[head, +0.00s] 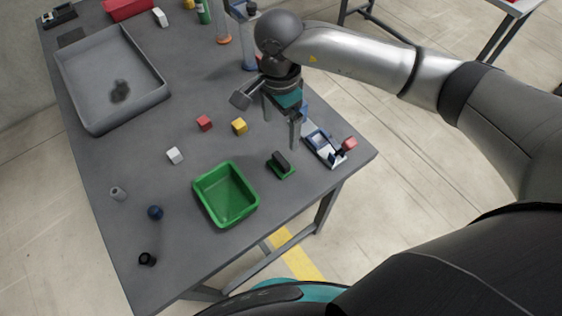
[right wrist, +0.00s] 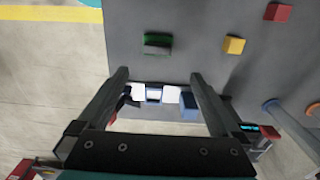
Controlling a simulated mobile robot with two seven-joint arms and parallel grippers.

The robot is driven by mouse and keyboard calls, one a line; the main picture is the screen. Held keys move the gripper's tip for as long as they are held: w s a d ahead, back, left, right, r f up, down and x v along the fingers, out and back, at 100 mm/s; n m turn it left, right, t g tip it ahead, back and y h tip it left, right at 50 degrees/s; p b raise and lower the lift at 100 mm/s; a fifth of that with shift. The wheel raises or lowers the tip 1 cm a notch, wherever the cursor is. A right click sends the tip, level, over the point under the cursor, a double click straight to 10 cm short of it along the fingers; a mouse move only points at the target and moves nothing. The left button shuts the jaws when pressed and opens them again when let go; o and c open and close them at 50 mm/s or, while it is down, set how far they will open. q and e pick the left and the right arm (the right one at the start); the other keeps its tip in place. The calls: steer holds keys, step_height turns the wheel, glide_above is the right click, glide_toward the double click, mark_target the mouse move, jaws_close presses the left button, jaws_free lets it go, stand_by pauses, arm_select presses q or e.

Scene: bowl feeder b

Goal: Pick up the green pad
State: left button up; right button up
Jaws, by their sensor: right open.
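The green pad (head: 285,173) lies on the grey table near its front right edge, with a black block-like part on top of it. It also shows in the right wrist view (right wrist: 158,38), just beyond the fingertips. My right gripper (head: 281,133) is open and empty, pointing down above the table. In the head view the pad is below its fingers. In the right wrist view the gripper (right wrist: 158,75) has its two fingers spread, with nothing between them but the table and a blue and white device below. My left gripper is not in view.
A green tray (head: 197,197) stands left of the pad. The blue and white device (head: 325,149) with a red part sits on its right. A yellow cube (head: 239,126), red cube (head: 204,123) and white cube (head: 174,155) lie behind. A large grey bin (head: 152,111) stands at the far left.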

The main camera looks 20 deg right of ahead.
glide_above(281, 158)
step_height(281, 158, down, 8)
steer(key=shift+w+a+r, duration=0.1)
steer(key=shift+a+r, duration=0.05)
steer(key=shift+r, duration=0.1)
steer(key=shift+s+f+b, duration=0.2)
steer(key=shift+f+b, duration=0.15)
steer(key=shift+f, duration=2.4)
steer(key=c, duration=1.2)
steer(key=shift+r, duration=0.15)
steer(key=shift+c, duration=0.2)
step_height(281, 158, up, 20)
steer(key=p, duration=0.1)
steer(key=shift+p, duration=0.3)
